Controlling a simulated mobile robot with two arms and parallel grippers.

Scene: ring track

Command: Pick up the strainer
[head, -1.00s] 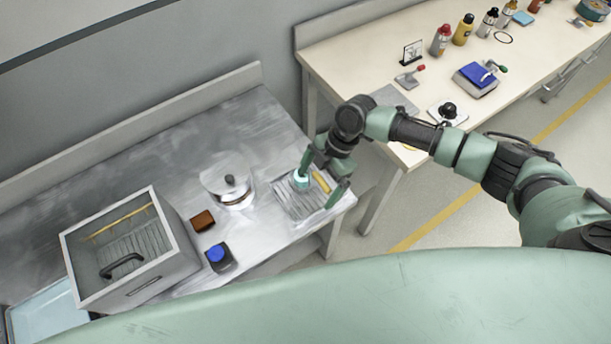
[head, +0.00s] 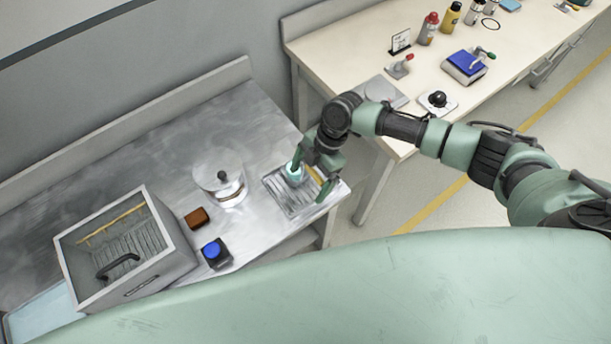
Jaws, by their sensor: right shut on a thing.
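My right gripper (head: 308,178) is over the ribbed grey tray (head: 276,192) at the right end of the metal table. Its two green fingers stand on either side of a small teal item (head: 293,176) with a yellow strip beside it. This seems to be the strainer, though it is small and partly covered by the gripper. The gripper is shut on it. I cannot tell whether it is clear of the tray. My left gripper is not in view.
Left of the tray stand a lidded clear pot (head: 215,172), a brown block (head: 197,218), a blue-buttoned box (head: 213,252) and a large grey bin (head: 170,262). A cream table (head: 352,52) with bottles and a blue-topped scale (head: 464,67) is at upper right.

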